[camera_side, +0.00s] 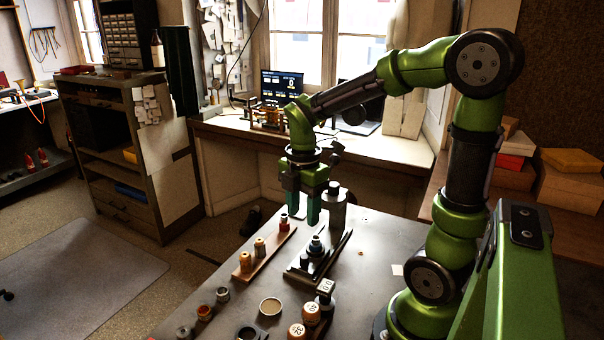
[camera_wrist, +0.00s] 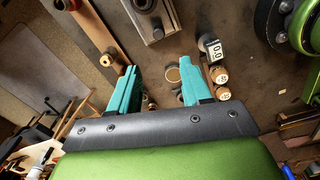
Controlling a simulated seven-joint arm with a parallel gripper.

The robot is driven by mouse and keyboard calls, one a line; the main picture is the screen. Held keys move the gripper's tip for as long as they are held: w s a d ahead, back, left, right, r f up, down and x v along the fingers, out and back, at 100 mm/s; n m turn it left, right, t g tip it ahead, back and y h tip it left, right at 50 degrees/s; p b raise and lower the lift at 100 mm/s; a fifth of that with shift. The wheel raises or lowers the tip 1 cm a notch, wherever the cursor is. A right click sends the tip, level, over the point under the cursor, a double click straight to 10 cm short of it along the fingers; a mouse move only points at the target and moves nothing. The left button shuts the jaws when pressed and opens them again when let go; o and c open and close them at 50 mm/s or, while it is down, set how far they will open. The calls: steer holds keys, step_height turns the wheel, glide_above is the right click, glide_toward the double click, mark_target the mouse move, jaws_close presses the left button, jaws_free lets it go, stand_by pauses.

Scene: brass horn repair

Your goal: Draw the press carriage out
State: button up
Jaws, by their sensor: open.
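What looks like the press carriage (camera_side: 315,244) is a small dark block with a round knob, sitting on a dark railed base (camera_side: 308,270) on the workbench (camera_side: 370,250). In the wrist view the railed base (camera_wrist: 158,30) is at the top centre, beyond my fingertips, with a round grey part on it. My gripper (camera_side: 302,207) has two teal fingers pointing down and hangs above the bench, near the base in the side view. In the wrist view my gripper (camera_wrist: 160,70) is open with nothing held between its fingers. I cannot tell how far the carriage sits along its rails.
A wooden strip with knobs (camera_side: 262,256) lies left of the base. A grey canister (camera_side: 334,207) stands behind it. A small numbered box (camera_side: 325,289), numbered pots (camera_side: 311,314) and a round dish (camera_side: 270,306) stand in front. The bench to the right is mostly clear.

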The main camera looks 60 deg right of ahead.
steer(key=shift+r, duration=2.3)
steer(key=s+a+r+m+t+y, duration=0.2)
steer(key=a+m+t, duration=0.5)
steer(key=m, duration=1.2)
steer(key=s+a+r, duration=0.1)
steer(key=s+a, duration=0.1)
steer(key=a, duration=0.1)
steer(key=shift+s+a, duration=0.2)
steer(key=shift+a, duration=0.15)
